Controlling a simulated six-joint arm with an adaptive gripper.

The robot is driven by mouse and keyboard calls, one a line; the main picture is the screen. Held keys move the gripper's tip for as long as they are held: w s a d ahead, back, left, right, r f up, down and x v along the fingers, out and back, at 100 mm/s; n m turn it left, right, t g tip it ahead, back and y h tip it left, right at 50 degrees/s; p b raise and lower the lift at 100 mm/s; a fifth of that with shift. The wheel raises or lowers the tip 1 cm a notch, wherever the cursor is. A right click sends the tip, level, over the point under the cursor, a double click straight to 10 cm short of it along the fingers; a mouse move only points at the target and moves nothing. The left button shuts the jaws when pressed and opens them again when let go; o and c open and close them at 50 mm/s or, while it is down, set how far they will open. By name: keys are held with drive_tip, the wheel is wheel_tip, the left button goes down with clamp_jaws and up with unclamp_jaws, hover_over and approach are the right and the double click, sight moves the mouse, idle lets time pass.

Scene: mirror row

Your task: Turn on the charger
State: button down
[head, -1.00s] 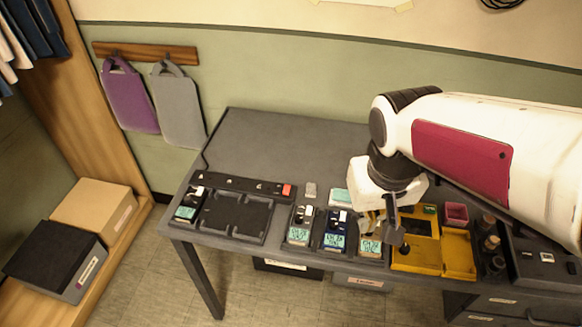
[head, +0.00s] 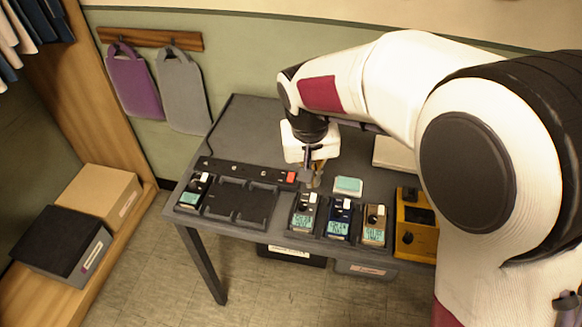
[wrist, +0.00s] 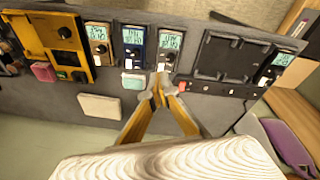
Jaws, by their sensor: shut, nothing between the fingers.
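The charger (head: 265,205) is a black tray at the left of the table; one device (head: 190,195) with a lit teal screen sits at its left end, beside empty bays. A black strip along its back edge carries a red switch (head: 292,177) at its right end. The red switch also shows in the wrist view (wrist: 182,86). My gripper (head: 314,184) is shut and empty, just right of the red switch. In the wrist view my fingertips (wrist: 160,92) are together, beside the switch; I cannot tell whether they touch anything.
Three similar devices, grey (head: 303,212), blue (head: 339,220) and tan (head: 374,224), stand right of the charger. A teal-topped pad (head: 348,185) lies behind them. A yellow unit (head: 415,225) is further right. The table behind the charger is clear.

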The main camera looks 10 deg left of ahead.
drive_tip(key=w+a+m+t, duration=0.1)
drive_tip(key=w+a+m, duration=0.2)
drive_tip(key=w+a, duration=0.4)
drive_tip(key=shift+w+a+r+m+t, duration=0.2)
drive_tip(key=shift+w+a+m+t, duration=0.15)
drive_tip(key=shift+w, duration=0.55)
hover_over(292, 173)
drive_tip(key=s, duration=0.1)
drive_tip(key=f, duration=1.1)
drive_tip(key=shift+s+f, duration=0.2)
drive_tip(key=shift+f, duration=0.05)
drive_tip(key=shift+x, duration=0.95)
drive_tip(key=shift+s+a+f, duration=0.1)
drive_tip(key=shift+f, duration=0.05)
drive_tip(key=shift+f, duration=0.25)
